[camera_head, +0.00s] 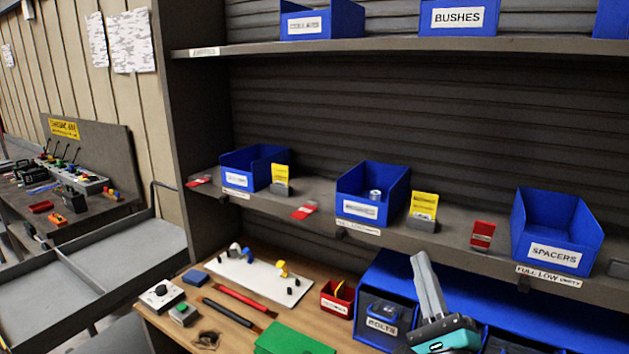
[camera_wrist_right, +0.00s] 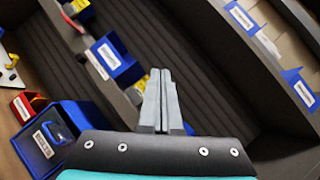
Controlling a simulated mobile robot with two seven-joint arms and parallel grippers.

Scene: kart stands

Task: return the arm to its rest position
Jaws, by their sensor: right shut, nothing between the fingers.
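My right gripper (camera_head: 427,283) is at the lower right of the head view, in front of the shelving. Its two grey fingers point up and are pressed together with nothing between them. In the right wrist view the closed fingers (camera_wrist_right: 161,100) point toward the dark back panel of the shelf. The gripper appears apart from the bins around it. My left gripper is not in view.
The middle shelf (camera_head: 455,245) carries blue bins, including the spacers bin (camera_head: 553,230), plus yellow and red cards. Below are a bolts bin (camera_head: 382,318), a small red bin (camera_head: 338,298) and a wooden bench (camera_head: 160,325) with a white board (camera_head: 262,275). A grey cart stands left.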

